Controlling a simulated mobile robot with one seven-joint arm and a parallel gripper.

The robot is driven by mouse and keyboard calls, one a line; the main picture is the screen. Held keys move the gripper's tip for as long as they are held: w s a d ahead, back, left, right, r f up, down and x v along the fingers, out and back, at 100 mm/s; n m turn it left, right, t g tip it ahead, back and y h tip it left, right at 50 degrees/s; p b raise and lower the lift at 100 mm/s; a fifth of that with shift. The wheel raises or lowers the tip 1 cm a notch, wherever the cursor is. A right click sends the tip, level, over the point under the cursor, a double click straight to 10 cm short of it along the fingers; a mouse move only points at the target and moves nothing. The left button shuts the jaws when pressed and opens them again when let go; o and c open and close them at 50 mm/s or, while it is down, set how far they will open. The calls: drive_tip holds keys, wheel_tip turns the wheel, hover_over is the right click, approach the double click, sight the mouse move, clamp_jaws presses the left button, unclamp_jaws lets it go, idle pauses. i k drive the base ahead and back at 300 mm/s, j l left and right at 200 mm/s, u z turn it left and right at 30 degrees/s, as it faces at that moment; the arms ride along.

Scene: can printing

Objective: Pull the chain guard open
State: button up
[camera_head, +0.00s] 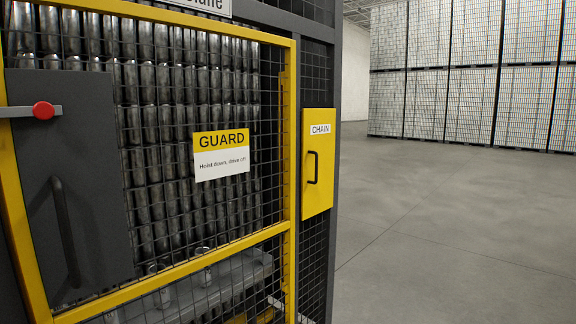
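The chain guard (318,190) is a yellow panel labelled CHAIN on the dark mesh post right of the large guard door. It looks shut, flat against the frame. A black bar handle (312,168) stands upright on its face, below the label. My gripper is not in this view.
A larger yellow-framed mesh door (293,150) with a GUARD sign (221,156) fills the left. It carries a dark plate with a black handle (66,232) and a latch with a red knob (43,111). Many metal cans stand behind it. Grey floor (440,230) is clear on the right.

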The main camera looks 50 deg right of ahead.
sight(318, 125)
drive_tip(key=z, duration=1.6)
drive_tip(key=i+l, duration=0.3)
drive_tip(key=i, duration=0.2)
drive_tip(key=i+l+z, duration=0.1)
drive_tip(key=i+l, duration=0.2)
drive_tip(key=i, duration=0.2)
drive_tip(key=i+l, duration=0.25)
drive_tip(key=i, duration=0.25)
